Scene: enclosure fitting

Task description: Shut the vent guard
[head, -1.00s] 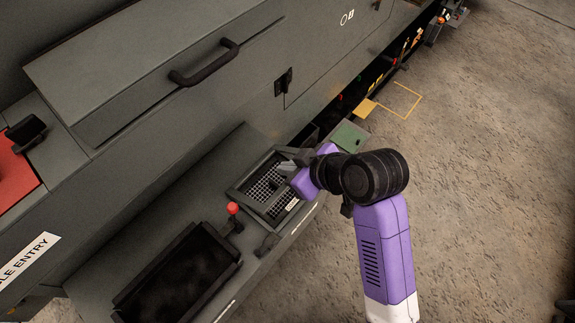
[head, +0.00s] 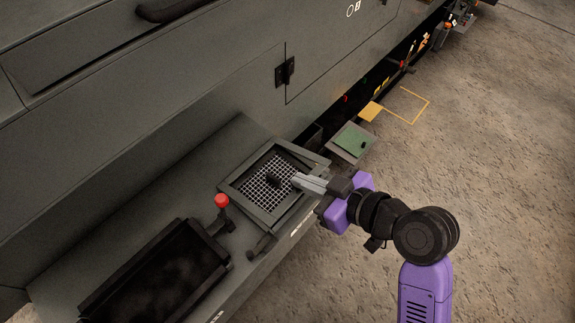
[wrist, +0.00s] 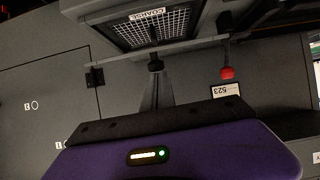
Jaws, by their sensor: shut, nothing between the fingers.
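The vent guard appears to be the dark-framed mesh panel (head: 262,188) on the grey ledge in the head view. Its mesh (wrist: 165,28) shows at the top of the wrist view, with a white label reading "COARSE". My gripper (head: 297,180) is shut and empty, reaching in from the right over the mesh. Its tips are close to the knob; I cannot tell whether they touch. Whether the guard is raised or flush is unclear.
A red-topped lever (head: 221,201) stands left of the mesh. A green panel (head: 354,139) is behind my gripper. The machine's tall grey wall rises behind the ledge; open floor is to the right.

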